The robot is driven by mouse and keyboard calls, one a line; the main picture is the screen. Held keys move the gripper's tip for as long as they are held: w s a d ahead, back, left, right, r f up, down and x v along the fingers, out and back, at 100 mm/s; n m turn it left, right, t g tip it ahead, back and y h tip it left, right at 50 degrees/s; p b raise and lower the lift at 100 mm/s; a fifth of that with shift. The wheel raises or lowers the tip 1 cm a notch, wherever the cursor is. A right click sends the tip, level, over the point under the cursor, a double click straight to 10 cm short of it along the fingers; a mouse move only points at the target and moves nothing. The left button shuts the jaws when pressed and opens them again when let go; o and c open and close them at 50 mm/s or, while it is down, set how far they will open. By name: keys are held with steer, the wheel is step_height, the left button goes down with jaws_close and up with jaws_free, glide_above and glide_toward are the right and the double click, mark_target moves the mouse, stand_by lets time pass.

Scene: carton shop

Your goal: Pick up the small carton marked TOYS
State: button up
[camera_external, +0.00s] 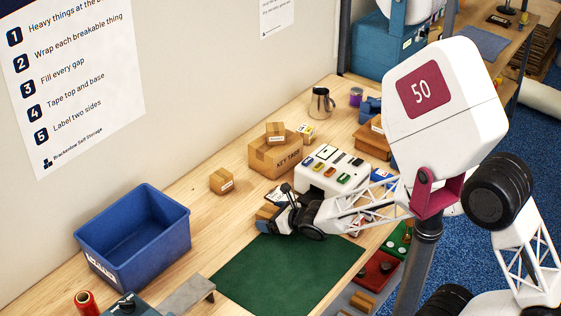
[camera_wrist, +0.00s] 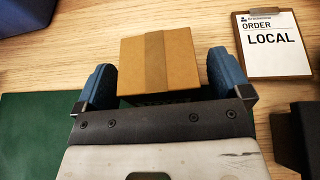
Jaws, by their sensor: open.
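A small brown carton with a tape strip (camera_wrist: 158,58) stands on the wooden bench between the two blue fingertips of my gripper (camera_wrist: 162,76). The fingers are open, with a gap visible on each side of the carton. Print on its near face is dark and too hidden to read, so I cannot tell if it says TOYS. In the external view my gripper (camera_external: 276,209) is low over the bench behind the green mat, and this carton (camera_external: 266,213) is partly hidden by it. Another small carton (camera_external: 222,181) stands apart to the left, its label too small to read.
A larger KEY TAGS carton (camera_external: 272,158) bears a small carton (camera_external: 275,132) on top. A white box with coloured items (camera_external: 331,172) stands right of it. A clipboard reading LOCAL (camera_wrist: 273,48) lies close by. A blue bin (camera_external: 134,237) is left; the green mat (camera_external: 285,272) is clear.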

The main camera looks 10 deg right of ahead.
mark_target(268, 211)
steer(key=shift+w+a+f, duration=0.25)
steer(key=shift+w+a, duration=0.05)
steer(key=shift+a, duration=0.05)
stand_by(0.4)
steer(key=c, duration=1)
steer(key=shift+r, duration=0.1)
steer(key=shift+r, duration=1.7)
steer(key=s+d, duration=0.3)
steer(key=s, duration=0.1)
steer(key=s+d+r, duration=0.1)
steer(key=s+d, duration=0.6)
steer(key=s, duration=0.1)
steer(key=shift+d+r, duration=0.2)
steer(key=shift+r, duration=0.05)
steer(key=shift+s, duration=0.1)
